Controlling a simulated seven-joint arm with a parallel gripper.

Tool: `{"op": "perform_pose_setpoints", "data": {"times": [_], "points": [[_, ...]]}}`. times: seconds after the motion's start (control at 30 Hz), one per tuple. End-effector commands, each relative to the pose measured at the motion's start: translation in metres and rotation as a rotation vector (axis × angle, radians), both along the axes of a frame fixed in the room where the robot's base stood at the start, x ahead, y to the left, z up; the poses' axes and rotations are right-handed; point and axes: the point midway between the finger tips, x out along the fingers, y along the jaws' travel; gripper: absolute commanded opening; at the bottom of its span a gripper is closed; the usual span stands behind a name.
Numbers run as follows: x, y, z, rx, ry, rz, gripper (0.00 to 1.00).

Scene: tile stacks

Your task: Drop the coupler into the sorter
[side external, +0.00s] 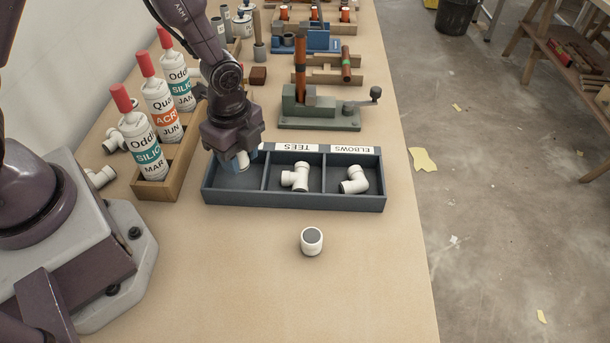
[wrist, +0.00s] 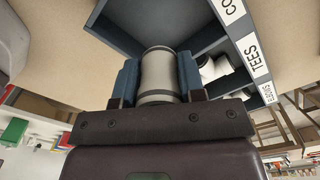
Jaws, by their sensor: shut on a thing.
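My gripper (side external: 237,158) is shut on a white coupler (side external: 243,160), over the left compartment of the dark blue sorter (side external: 293,202). In the wrist view the coupler (wrist: 157,74) is clamped between my two blue fingers (wrist: 158,82). The sorter's wall (wrist: 125,40) is beyond it. I cannot tell whether the coupler touches the compartment floor. The middle compartment, labelled TEES, holds a white tee (side external: 296,177). The right one, labelled ELBOWS, holds a white elbow (side external: 354,181). The left label is mostly hidden in the side view and reads "CO" in the wrist view.
A wooden rack of sealant tubes (side external: 162,182) stands to the left. A green vise (side external: 318,112) is behind. The bench's front right is clear.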

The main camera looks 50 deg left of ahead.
Motion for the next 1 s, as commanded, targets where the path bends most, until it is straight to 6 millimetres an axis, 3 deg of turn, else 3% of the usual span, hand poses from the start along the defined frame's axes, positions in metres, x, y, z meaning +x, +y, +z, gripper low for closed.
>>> {"op": "perform_pose_setpoints", "data": {"times": [0.07, 0.1, 0.23, 0.63, 0.77, 1.0], "points": [[0.000, 0.000, 0.000, 0.000, 0.000, 0.000, 0.04], [0.000, 0.000, 0.000, 0.000, 0.000, 0.000, 0.39], [0.000, 0.000, 0.000, 0.000, 0.000, 0.000, 0.67], [0.001, 0.000, 0.010, -0.001, -0.002, 0.000, 0.67], [0.001, 0.000, 0.030, -0.001, -0.006, 0.001, 0.67], [0.001, 0.000, 0.082, -0.001, -0.007, 0.001, 0.67]]}}
